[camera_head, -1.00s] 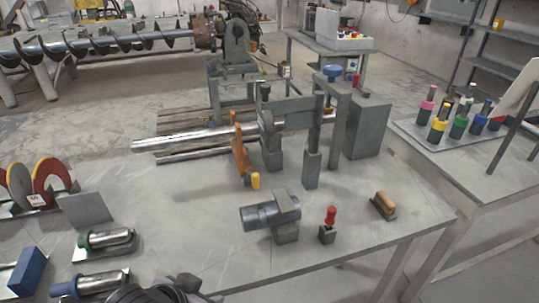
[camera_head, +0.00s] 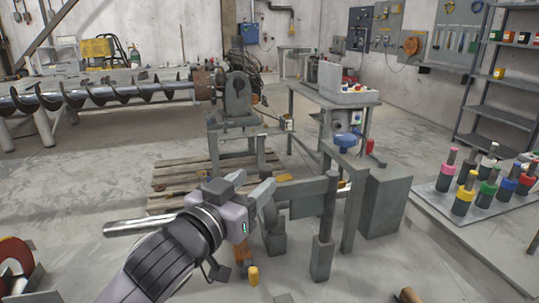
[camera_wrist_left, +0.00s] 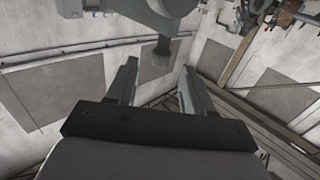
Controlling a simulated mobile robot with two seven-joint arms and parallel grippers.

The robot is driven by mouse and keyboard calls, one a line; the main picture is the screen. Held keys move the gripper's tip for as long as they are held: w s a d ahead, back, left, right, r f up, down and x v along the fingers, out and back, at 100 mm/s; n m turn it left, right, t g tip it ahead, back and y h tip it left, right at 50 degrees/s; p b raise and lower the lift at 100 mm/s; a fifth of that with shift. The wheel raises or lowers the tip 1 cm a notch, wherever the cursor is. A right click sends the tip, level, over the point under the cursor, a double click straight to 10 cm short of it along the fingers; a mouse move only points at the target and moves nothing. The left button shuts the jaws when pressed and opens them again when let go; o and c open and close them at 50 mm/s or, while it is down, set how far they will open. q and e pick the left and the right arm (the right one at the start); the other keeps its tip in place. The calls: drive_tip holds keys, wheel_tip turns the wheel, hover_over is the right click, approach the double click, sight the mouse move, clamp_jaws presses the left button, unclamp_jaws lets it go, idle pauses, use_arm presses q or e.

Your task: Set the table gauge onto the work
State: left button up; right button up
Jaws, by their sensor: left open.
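A grey rounded part with a short stub (camera_wrist_left: 158,50) shows just beyond the fingertips. A bright steel bar (camera_head: 140,227) sticks out to the left behind my wrist. An orange piece with a yellow end (camera_head: 252,275) hangs below the gripper, partly hidden. I cannot tell which part is the table gauge. My right gripper is out of view.
A side table at right holds several coloured-collar pins (camera_head: 463,195). A wooden-handled brush (camera_head: 409,296) is cut off at the bottom edge.

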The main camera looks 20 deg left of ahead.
sight(269, 168)
use_arm(q)
drive_tip(key=shift+w+r, duration=0.15)
drive_tip(key=shift+w, duration=0.65)
drive_tip(key=shift+w+d+p, duration=0.15)
drive_tip(key=shift+w+d, duration=0.05)
drive_tip(key=shift+w, duration=0.75)
drive_tip(key=shift+w+d+p, duration=0.15)
drive_tip(key=shift+w+d, duration=0.1)
drive_tip(key=shift+w, duration=0.7)
drive_tip(key=shift+w+d+p, duration=0.15)
drive_tip(key=shift+w+d, duration=0.05)
drive_tip(key=shift+w, duration=0.75)
clamp_jaws()
